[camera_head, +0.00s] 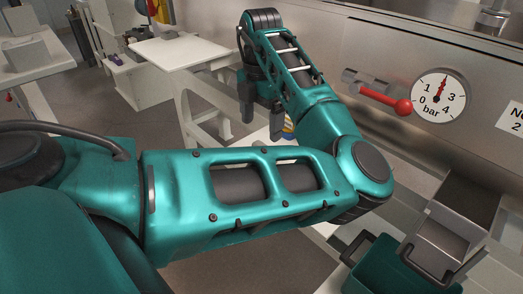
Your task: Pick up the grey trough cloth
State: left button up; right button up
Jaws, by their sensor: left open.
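My left gripper (262,117) hangs from the teal arm that comes in from the left. Its two dark fingers point down and stand apart, with nothing seen between them. It is near the right end of a white table, in front of the steel tank wall. I cannot make out the grey trough cloth for certain. A grey open steel trough or box (468,205) stands at the lower right, well away from the gripper; a plain grey face shows in it, and I cannot tell whether it is cloth. My arm hides much of the middle. My right gripper is not in view.
A red-knobbed lever (403,107) and a pressure gauge (438,96) stick out from the steel tank wall (370,50). A teal bucket (372,268) with dark handles stands at the lower right. The white table (180,52) behind is mostly bare. A grey box (28,55) sits at far left.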

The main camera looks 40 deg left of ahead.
aim_at(261, 145)
pick_arm(q)
notch_tip(261, 145, down, 8)
jog(key=b, duration=0.2)
jog(key=shift+w+a+r+b, duration=0.1)
jog(key=shift+w+r+b, duration=0.05)
jog(key=shift+r+b, duration=0.15)
jog(key=c, duration=1.1)
